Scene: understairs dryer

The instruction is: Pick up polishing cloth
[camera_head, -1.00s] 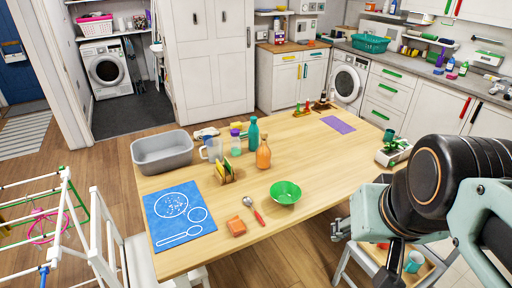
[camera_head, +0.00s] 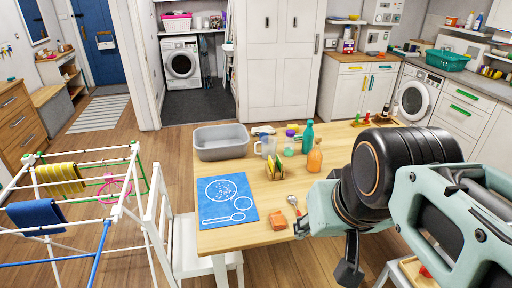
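I cannot tell for sure which thing is the polishing cloth. A yellow striped cloth (camera_head: 60,179) and a blue cloth (camera_head: 37,216) hang over the bars of the white drying rack (camera_head: 100,222) at the left. A small orange block or folded cloth (camera_head: 278,220) lies near the front edge of the wooden table (camera_head: 245,238). My gripper (camera_head: 335,250) is at the lower right, by the table's front edge and far from the rack. Its dark finger parts show only partly, so I cannot tell whether it is open. My arm hides the table's right part.
The table holds a grey basin (camera_head: 221,142), a blue mat (camera_head: 227,202), a teal bottle (camera_head: 308,137), an orange bottle (camera_head: 315,156) and a rack with sponges (camera_head: 268,170). A white chair (camera_head: 190,240) stands between table and drying rack. Floor is clear behind the rack.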

